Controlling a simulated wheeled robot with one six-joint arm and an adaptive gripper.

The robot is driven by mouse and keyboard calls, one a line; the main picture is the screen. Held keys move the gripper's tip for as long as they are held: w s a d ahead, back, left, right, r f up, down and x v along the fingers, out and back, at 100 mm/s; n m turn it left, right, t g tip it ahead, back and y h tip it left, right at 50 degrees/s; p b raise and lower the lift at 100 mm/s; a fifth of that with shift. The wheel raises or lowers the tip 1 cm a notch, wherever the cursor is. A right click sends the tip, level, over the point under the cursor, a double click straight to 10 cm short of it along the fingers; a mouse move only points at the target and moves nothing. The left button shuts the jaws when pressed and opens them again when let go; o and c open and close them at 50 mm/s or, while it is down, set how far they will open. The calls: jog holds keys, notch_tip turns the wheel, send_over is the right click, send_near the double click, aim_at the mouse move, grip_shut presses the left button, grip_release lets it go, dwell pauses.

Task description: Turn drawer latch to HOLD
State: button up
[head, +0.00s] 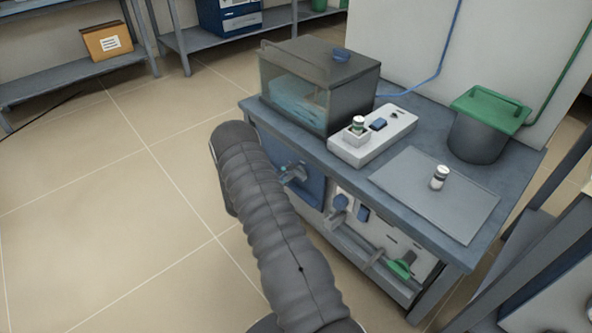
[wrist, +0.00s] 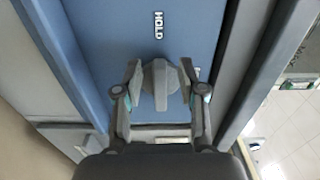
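The blue drawer front (wrist: 100,35) fills much of the wrist view, turned sideways, with the white word HOLD on it. The grey drawer latch knob (wrist: 160,88) is below that word. My gripper (wrist: 161,84) is open around the latch, one finger on each side, with narrow gaps seeming to show. A second white label by the right finger is mostly hidden. In the head view the blue drawer front (head: 308,191) is on the bench's front left, partly behind my arm. My gripper (head: 294,174) is small there and the latch is hard to make out.
The bench top (head: 408,128) carries a clear-walled tank (head: 297,100), a white device (head: 372,140), a grey mat (head: 415,205) with a small vial (head: 439,177), and a green-lidded pot (head: 480,140). A green handle (head: 402,265) is at the lower right front. Floor at left is clear.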

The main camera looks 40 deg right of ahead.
jog(key=shift+s+d, duration=0.1)
jog(key=shift+d, duration=0.05)
jog(key=s+a, duration=0.1)
jog(key=a, duration=1.1)
dwell(0.6)
